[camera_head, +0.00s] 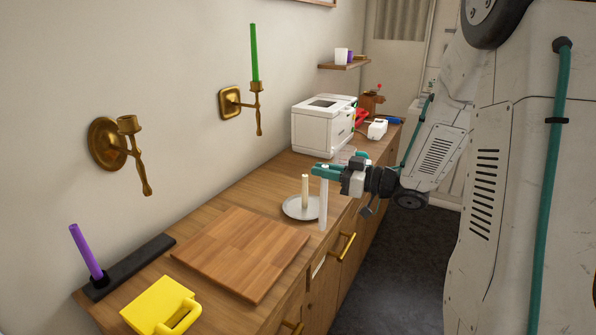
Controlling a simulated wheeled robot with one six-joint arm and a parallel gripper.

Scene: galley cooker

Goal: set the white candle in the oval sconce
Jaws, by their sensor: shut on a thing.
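My gripper (326,171) is shut on the top part of the white candle (323,207). The candle hangs upright near the front edge of the counter; I cannot tell whether its foot touches anything. The oval sconce (104,147) is brass, with a rounded plate on the wall at the left and an arm with a cup at its top. No candle shows in its cup. My gripper is far to the right of it, across the cutting board.
A second brass sconce (230,103) with a squarish plate holds a green candle (254,53). A cream candle (305,192) stands on a plate (290,209) beside the white one.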

